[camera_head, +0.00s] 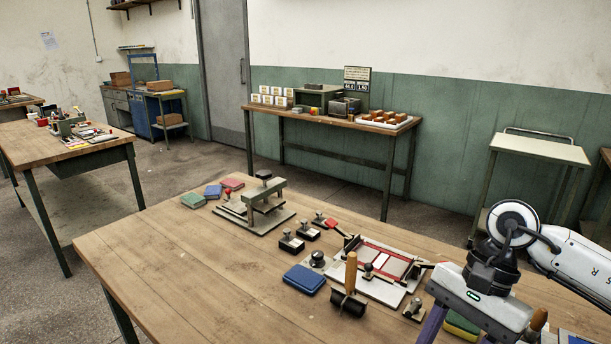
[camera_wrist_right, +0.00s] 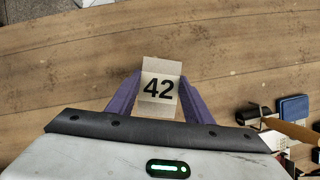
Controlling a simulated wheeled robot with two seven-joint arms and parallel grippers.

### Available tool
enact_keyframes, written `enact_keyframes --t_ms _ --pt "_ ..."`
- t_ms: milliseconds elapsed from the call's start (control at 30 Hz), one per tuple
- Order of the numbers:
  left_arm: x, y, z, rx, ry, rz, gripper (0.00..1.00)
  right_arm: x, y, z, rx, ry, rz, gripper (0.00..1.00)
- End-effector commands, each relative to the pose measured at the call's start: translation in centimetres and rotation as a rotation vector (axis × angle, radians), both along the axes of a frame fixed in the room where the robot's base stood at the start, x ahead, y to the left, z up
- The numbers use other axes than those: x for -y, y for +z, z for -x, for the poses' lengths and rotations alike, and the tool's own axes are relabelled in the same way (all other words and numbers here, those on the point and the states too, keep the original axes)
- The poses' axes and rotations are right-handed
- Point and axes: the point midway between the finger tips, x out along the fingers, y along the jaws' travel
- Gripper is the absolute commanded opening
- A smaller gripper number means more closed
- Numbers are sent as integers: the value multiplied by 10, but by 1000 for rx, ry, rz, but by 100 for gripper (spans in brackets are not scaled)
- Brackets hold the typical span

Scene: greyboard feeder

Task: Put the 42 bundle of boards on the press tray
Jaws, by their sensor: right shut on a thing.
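The bundle of boards marked 42 (camera_wrist_right: 158,88) is grey-tan, and its number reads upright in the right wrist view. My right gripper (camera_wrist_right: 160,80) is shut on it, with one purple finger on each side. Wood tabletop shows around the bundle. In the head view my right gripper (camera_head: 458,333) is at the lower right, over the table's right part; the bundle cannot be made out there. A grey-green press-like stand with a flat base (camera_head: 257,214) sits on the table's far left part; I cannot tell for sure that this base is the press tray. My left gripper is not in view.
On the wooden table (camera_head: 170,265) are a red-framed white board (camera_head: 380,272), a blue block (camera_head: 304,279), a wooden-handled roller (camera_head: 349,290) and several black-based stamps. Small coloured pads (camera_head: 213,191) lie near the press-like stand. The table's front left is clear.

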Motion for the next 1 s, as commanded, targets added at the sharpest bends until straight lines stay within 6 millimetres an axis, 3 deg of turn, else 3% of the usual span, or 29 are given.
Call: enact_keyframes --t_ms 200,433,633,1000 --pt "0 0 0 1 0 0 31 0 2 22 1 453 2 20" --pt "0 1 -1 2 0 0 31 4 4 40 2 818 1 20" --pt "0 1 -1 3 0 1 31 6 6 46 3 943 -1 20" --pt "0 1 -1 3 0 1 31 7 6 46 3 951 1 20"
